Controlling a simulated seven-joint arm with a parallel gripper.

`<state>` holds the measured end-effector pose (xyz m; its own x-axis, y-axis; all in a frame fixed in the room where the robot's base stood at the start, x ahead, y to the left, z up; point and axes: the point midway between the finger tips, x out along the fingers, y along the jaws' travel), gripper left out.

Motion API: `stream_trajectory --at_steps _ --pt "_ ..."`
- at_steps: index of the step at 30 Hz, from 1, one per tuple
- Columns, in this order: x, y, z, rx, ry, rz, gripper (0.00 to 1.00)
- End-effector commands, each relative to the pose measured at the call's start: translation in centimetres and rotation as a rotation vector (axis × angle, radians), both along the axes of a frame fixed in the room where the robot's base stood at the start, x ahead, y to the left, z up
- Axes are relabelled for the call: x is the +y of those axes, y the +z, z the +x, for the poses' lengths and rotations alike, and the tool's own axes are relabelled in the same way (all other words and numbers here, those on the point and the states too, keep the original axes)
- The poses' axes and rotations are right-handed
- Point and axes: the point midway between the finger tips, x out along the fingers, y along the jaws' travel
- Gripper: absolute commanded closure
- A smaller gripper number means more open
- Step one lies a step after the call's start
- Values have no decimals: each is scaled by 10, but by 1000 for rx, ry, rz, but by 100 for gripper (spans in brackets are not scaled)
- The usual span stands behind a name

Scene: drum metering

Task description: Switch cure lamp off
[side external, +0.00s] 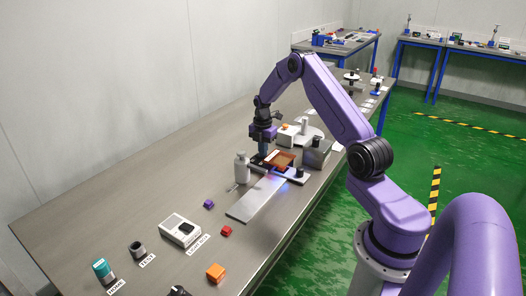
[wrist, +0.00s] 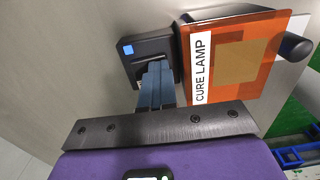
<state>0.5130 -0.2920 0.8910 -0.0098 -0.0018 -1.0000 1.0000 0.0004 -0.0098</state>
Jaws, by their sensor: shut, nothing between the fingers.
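The cure lamp has an orange see-through panel (side external: 281,158) in the side view. A blue-violet glow shows just in front of it on the flat grey plate. In the wrist view the orange panel (wrist: 240,60) carries a white "CURE LAMP" label. In the side view my gripper (side external: 262,153) points down at the lamp's left end.
A white bottle (side external: 242,168) stands close to the left of my gripper. Small blocks, a white unit (side external: 180,231) and labelled holders lie nearer the camera, with bare bench on the left.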

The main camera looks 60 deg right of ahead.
Motion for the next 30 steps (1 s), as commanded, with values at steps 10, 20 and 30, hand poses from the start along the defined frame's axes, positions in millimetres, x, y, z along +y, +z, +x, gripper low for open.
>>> stream_trajectory --at_steps 10,20,30 --pt "1 -1 10 1 2 1 100" --pt "1 2 15 3 1 2 100" --pt "0 17 15 0 0 0 100"
